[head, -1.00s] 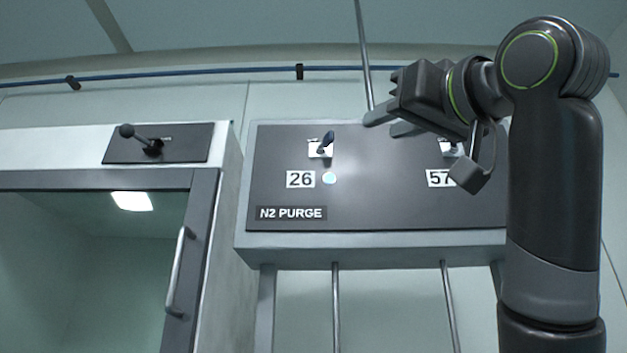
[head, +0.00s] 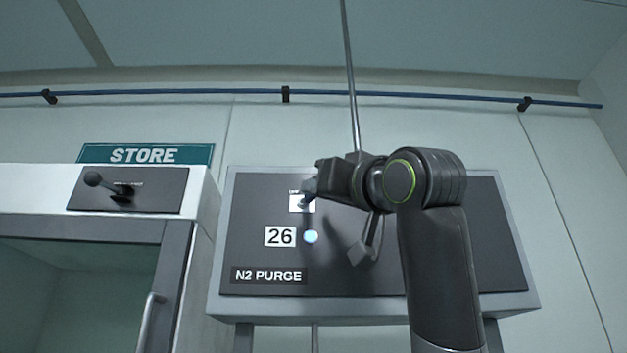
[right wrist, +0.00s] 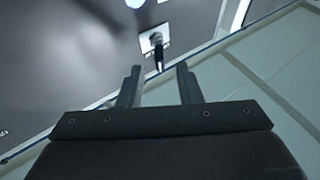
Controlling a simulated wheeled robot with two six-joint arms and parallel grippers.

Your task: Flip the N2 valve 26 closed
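The N2 valve 26 is a small dark toggle lever on a white plate (head: 301,203), above the "26" label (head: 280,237) on the dark N2 PURGE panel (head: 255,215). In the head view my right gripper (head: 309,187) is over the valve and hides most of the lever. In the right wrist view the lever (right wrist: 157,50) points toward my right gripper (right wrist: 158,69), its end lined up between the two parted fingertips. I cannot tell whether they touch it. The gripper is open. My left gripper is not in view.
A pale blue lamp (head: 311,237) glows beside the 26 label. My right arm covers the 57 valve area. At left is a STORE cabinet with a black knobbed lever (head: 93,179) and a door handle (head: 150,318). A thin vertical pipe (head: 349,80) rises behind the panel.

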